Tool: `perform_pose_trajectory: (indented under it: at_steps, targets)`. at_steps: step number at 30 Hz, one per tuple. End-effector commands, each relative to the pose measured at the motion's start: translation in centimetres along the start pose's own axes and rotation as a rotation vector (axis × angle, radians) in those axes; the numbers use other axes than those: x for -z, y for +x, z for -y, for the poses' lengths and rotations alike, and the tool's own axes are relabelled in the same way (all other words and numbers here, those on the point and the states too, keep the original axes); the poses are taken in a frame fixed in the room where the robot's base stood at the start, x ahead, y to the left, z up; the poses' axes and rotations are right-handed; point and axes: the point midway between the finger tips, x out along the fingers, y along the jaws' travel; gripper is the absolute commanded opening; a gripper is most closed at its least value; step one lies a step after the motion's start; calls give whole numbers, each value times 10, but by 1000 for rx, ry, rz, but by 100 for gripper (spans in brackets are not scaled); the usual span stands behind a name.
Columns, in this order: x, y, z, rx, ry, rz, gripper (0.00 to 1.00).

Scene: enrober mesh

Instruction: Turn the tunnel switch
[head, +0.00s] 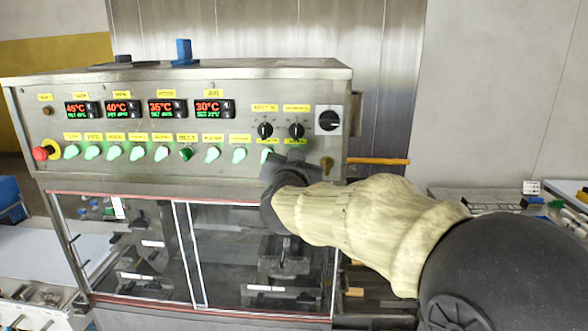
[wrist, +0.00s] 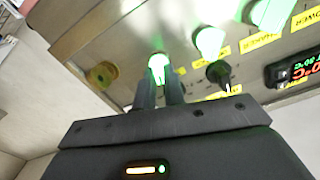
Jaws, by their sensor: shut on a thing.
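A grey control panel (head: 180,95) carries a row of lit green switches (head: 137,153) under yellow labels. My gripper (wrist: 160,88) is at the right end of this row, its two dark fingers on either side of a lit green switch (wrist: 158,64) and shut on it. In the head view the same switch (head: 266,155) shows just above my gripper, which is partly hidden by my wrist. I cannot read its label, so I cannot tell its name from the lettering.
A yellowish key switch (head: 327,163) sits right of the held switch. Black rotary knobs (head: 297,130) are above it. A red emergency button (head: 42,153) is at the far left. Temperature displays (head: 116,109) line the top. Glazed doors (head: 185,250) lie below the panel.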

Motion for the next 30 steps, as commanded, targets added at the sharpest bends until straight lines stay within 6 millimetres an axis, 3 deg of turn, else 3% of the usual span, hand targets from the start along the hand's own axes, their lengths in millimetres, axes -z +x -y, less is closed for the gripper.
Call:
perform_pose_trajectory:
  at_steps: [12, 28, 29, 30]
  targets:
    - [-2, 0, -2, 0, 234, 2, 0]
    - [-1, 0, -1, 0, 265, 3, 0]
    - [-1, 0, -1, 0, 265, 3, 17]
    - [-1, 0, -1, 0, 265, 3, 25]
